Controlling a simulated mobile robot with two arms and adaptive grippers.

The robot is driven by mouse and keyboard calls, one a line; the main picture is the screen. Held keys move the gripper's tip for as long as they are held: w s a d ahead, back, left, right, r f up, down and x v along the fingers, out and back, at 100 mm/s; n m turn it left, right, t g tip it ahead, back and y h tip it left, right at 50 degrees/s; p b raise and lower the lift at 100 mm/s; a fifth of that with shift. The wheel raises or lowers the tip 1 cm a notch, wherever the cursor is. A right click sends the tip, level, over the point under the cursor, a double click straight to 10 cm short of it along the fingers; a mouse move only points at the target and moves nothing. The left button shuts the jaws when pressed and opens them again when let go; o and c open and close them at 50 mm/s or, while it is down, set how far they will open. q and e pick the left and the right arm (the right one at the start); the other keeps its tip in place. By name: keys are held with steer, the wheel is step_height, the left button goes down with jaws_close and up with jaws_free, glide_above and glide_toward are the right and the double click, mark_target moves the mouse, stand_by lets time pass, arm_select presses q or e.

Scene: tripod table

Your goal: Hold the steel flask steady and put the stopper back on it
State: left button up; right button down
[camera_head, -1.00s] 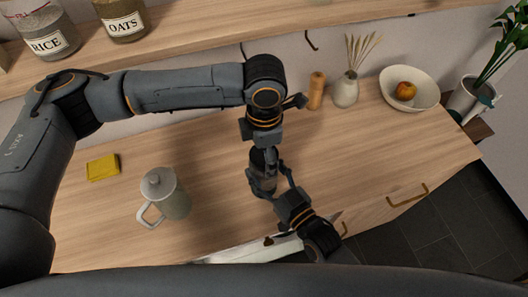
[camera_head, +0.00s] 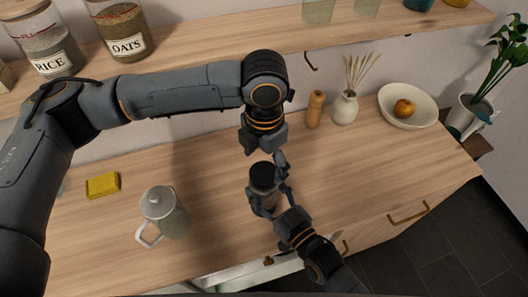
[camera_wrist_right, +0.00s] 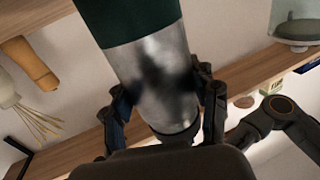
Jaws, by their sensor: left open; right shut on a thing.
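The steel flask (camera_head: 264,199) stands upright over the counter, with a black top (camera_head: 263,174); I cannot clearly tell its stopper from its neck. My right gripper (camera_head: 268,198) is shut on the flask's body. In the right wrist view the flask (camera_wrist_right: 152,62) appears upside down, shiny steel with a dark green lower part and a dark band at its top end. The right fingers (camera_wrist_right: 162,108) press on both its sides. My left gripper (camera_head: 264,149) is open just above the black top, pointing down, and seems apart from it.
A pale lidded jug (camera_head: 172,217) and a yellow cloth or sponge (camera_head: 103,185) are on the left. A wooden mill (camera_head: 315,108), a vase (camera_head: 344,108) and a fruit bowl (camera_head: 408,108) stand at the back right. A shelf (camera_head: 210,45) with jars runs above the counter.

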arm_select(q)
steer(key=n, duration=0.6)
steer(key=shift+r+n, duration=0.25)
steer(key=shift+n, duration=0.05)
steer(key=n, duration=0.4)
steer(key=shift+r, duration=0.2)
steer(key=n, duration=0.4)
steer(key=shift+r, duration=0.2)
steer(key=n, duration=0.4)
steer(key=shift+r, duration=0.15)
steer(key=n, duration=0.4)
steer(key=shift+r, duration=0.2)
steer(key=n, duration=0.4)
steer(key=shift+r, duration=0.15)
steer(key=n, duration=0.4)
steer(key=shift+r, duration=0.15)
steer(key=n, duration=0.5)
steer(key=shift+r, duration=0.25)
